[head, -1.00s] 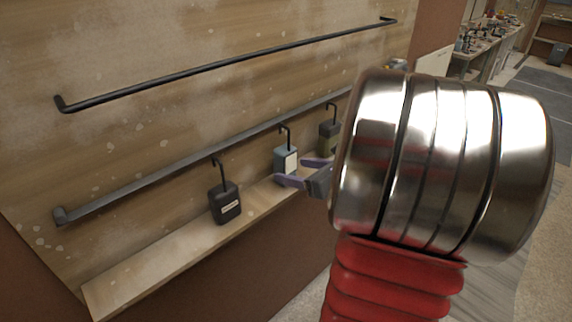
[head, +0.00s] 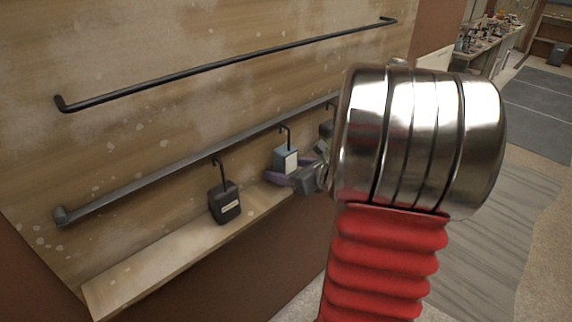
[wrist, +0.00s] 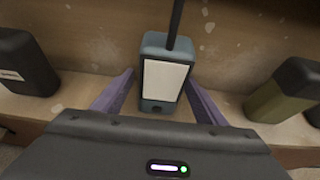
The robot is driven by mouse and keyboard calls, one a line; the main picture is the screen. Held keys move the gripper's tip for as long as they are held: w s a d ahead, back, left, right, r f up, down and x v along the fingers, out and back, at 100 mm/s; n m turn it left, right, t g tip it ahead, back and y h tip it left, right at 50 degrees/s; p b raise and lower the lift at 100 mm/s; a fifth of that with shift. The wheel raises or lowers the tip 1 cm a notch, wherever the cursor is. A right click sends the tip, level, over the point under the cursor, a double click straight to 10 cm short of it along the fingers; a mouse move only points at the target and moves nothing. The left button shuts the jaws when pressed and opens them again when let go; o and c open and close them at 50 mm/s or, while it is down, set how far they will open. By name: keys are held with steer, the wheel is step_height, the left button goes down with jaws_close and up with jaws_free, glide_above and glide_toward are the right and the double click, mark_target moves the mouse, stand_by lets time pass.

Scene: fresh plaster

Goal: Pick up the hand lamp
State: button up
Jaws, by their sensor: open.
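The hand lamp appears to be the blue-grey block with a pale front panel (head: 286,159), hanging by a black hook from the lower rail. In the wrist view the lamp (wrist: 166,73) is upright in the middle, with a small dark round spot below its panel. My gripper (head: 291,175) is open, its purple fingers on either side of the lamp's lower part. In the wrist view the fingers of my gripper (wrist: 158,97) flank the lamp, with a gap visible on each side. The fingers' exact depth along the lamp is hard to tell.
A black block (head: 224,203) with a pale label hangs to the left, and an olive one (wrist: 287,92) to the right, both close by. A wooden ledge (head: 165,247) runs below. The lower grey rail (head: 150,183) and upper black rail (head: 220,66) cross the board.

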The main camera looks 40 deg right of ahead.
mark_target(290, 149)
stand_by(0.4)
steer(key=c, duration=1.3)
steer(key=shift+r, duration=0.1)
steer(key=shift+s+r, duration=0.2)
steer(key=shift+r, duration=0.15)
step_height(290, 149, up, 6)
steer(key=shift+r, duration=0.1)
steer(key=s, duration=1.9)
steer(key=shift+s+d, duration=0.25)
steer(key=shift+s, duration=0.05)
steer(key=shift+w, duration=0.1)
